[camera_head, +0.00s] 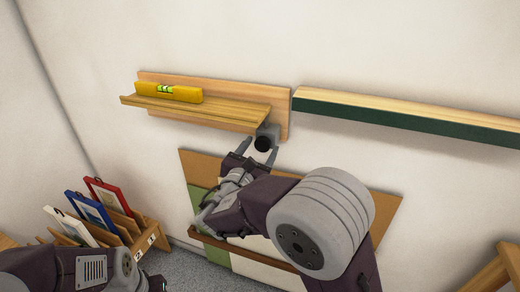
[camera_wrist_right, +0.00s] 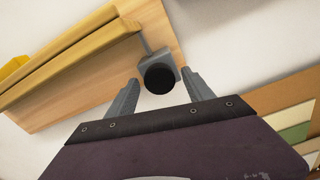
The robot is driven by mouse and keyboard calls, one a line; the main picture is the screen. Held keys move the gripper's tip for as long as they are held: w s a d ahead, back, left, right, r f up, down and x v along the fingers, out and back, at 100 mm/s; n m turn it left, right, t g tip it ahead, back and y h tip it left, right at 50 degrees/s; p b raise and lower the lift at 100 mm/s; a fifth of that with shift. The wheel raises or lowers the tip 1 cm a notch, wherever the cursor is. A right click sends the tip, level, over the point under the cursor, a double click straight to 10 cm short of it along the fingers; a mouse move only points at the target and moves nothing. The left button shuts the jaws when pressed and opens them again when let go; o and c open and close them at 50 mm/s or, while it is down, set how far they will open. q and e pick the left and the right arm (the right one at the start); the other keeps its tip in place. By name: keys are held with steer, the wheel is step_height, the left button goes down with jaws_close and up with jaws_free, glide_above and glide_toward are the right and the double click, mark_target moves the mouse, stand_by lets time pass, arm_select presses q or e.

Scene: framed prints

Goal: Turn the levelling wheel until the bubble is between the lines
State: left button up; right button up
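A yellow spirit level (camera_head: 169,92) with a green vial (camera_head: 165,89) lies on a wooden wall shelf (camera_head: 215,110). The shelf slopes down to the right. The bubble's place against the lines is too small to tell. The black levelling wheel (camera_head: 263,144) sits on a grey bracket below the shelf's right end; it also shows in the right wrist view (camera_wrist_right: 159,79). My right gripper (camera_head: 258,147) is open, with its fingers (camera_wrist_right: 158,88) on either side of the wheel and a gap showing to each. My left arm shows at the lower left; its gripper is out of view.
A green-fronted ledge (camera_head: 400,115) is on the wall to the right. A panel with coloured patches (camera_head: 200,172) hangs below the shelf, partly behind my right arm. A wooden rack with framed prints (camera_head: 140,240) stands at the lower left. The wall above the shelf is bare.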

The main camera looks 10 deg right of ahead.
jaws_close()
steer(key=m+b, duration=0.1)
steer(key=b, duration=0.2)
steer(key=shift+f+m, duration=0.35)
steer(key=shift+m, duration=0.05)
steer(key=shift+r+m, duration=0.2)
steer(key=shift+m, duration=0.1)
steer(key=shift+r, duration=0.15)
steer(key=shift+o, duration=0.9)
jaws_free()
steer(key=p+v, duration=0.1)
steer(key=v, duration=0.8)
